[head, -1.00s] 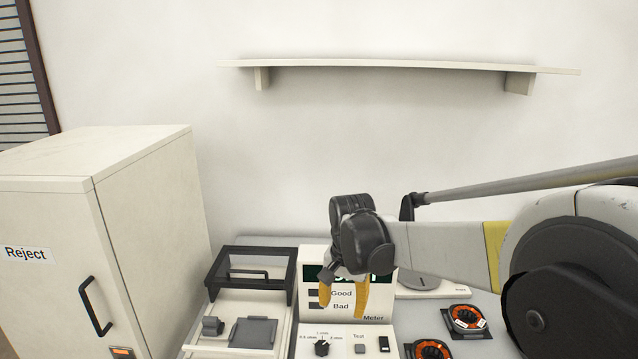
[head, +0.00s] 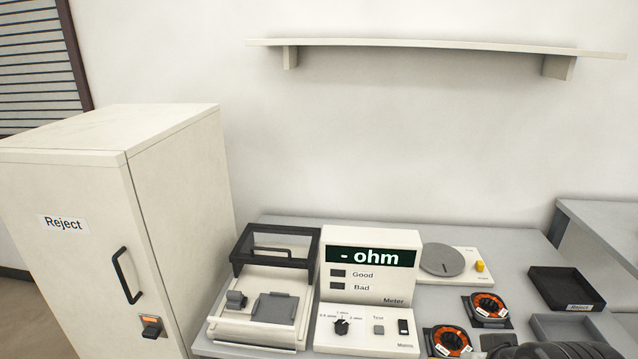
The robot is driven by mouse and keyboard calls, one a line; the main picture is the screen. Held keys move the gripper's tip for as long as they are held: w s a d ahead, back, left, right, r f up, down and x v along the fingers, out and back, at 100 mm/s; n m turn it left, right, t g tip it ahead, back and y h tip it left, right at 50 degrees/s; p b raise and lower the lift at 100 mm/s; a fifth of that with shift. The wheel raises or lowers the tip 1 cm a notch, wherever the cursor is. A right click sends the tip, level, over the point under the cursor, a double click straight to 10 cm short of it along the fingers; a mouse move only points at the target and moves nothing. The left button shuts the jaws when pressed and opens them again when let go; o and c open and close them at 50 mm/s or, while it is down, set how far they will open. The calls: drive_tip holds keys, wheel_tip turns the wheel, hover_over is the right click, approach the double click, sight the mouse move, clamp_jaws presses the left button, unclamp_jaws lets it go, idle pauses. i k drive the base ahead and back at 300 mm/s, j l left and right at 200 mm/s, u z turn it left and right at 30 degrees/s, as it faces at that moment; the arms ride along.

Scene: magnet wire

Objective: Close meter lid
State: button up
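The meter (head: 371,290) stands on the bench, with a dark display reading "- ohm" and Good and Bad markers below it. To its left is the test fixture (head: 240,320), a white base with a grey plate (head: 275,308) and a small grey block (head: 236,300). The lid is raised at the rear of the fixture, leaving the plate uncovered. My gripper's fingers do not show; only dark parts of my arm appear at the lower right edge.
A white Reject cabinet (head: 180,190) stands at the left, close to the fixture. Right of the meter are a grey disc on a white base (head: 442,259), orange-black coils (head: 487,306) and dark trays (head: 565,288). A wall shelf (head: 430,47) hangs above.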

sight(241, 255)
drive_tip(key=i+j+u, duration=0.15)
drive_tip(key=i, duration=0.35)
drive_tip(key=i+j+u, duration=0.15)
drive_tip(key=i, duration=0.35)
